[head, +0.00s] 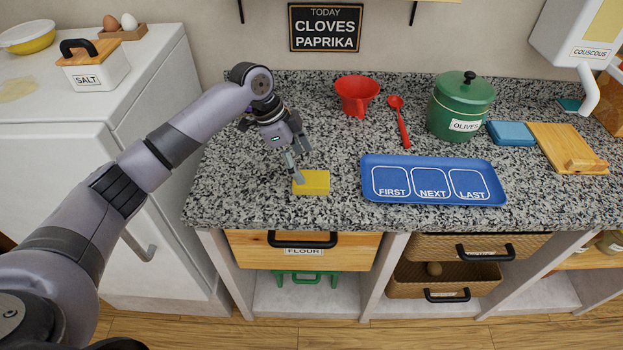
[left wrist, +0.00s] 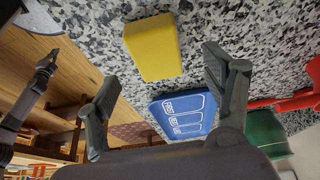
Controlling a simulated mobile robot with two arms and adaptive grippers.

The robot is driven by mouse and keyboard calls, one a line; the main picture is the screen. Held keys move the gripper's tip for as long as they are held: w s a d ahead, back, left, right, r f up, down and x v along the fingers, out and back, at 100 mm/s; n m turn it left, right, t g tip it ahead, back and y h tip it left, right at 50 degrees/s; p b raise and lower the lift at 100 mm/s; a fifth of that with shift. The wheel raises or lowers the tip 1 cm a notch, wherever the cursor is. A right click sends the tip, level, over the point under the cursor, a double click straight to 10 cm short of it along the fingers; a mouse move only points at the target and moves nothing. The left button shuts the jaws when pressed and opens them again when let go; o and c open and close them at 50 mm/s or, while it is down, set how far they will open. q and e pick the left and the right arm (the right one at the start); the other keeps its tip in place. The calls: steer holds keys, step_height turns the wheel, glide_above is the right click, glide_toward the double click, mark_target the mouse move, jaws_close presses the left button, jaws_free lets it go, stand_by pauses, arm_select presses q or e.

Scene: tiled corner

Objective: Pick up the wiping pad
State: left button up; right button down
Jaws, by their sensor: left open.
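The wiping pad, a yellow block (head: 311,183), lies flat on the speckled counter near its front edge, left of the blue tray. It also shows in the left wrist view (left wrist: 153,47). My left gripper (head: 297,165) is open, pointing down at the pad's left end; one finger overlaps the pad in the head view. In the left wrist view my left gripper (left wrist: 160,75) has its fingers spread wide, with the pad seen beyond the gap between them. I cannot tell whether a finger touches the pad.
The blue tray (head: 433,194) marked FIRST, NEXT, LAST lies right of the pad. Behind are a red funnel (head: 356,93), a red spoon (head: 401,124) and a green OLIVES jar (head: 460,106). A blue box (head: 511,132) and wooden board (head: 566,152) lie right. Counter left of the pad is clear.

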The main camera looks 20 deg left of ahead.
mark_target(310, 178)
arm_select(q)
steer(key=shift+d+f, duration=0.1)
steer(key=shift+f, duration=0.05)
steer(key=shift+d+f+p, duration=0.15)
steer(key=shift+f+p, duration=0.2)
steer(key=p+x, duration=0.1)
steer(key=x, duration=0.2)
steer(key=shift+s+d+f, duration=0.1)
steer(key=shift+d+f, duration=0.05)
steer(key=shift+f, duration=0.1)
steer(key=shift+d+f, duration=0.1)
steer(key=shift+f, duration=0.3)
arm_select(e)
step_height(310, 178, up, 2)
arm_select(q)
steer(key=shift+c, duration=0.2)
steer(key=c, duration=1)
arm_select(e)
steer(key=shift+a, duration=0.1)
arm_select(q)
steer(key=shift+r, duration=0.15)
arm_select(e)
steer(key=shift+w, duration=0.1)
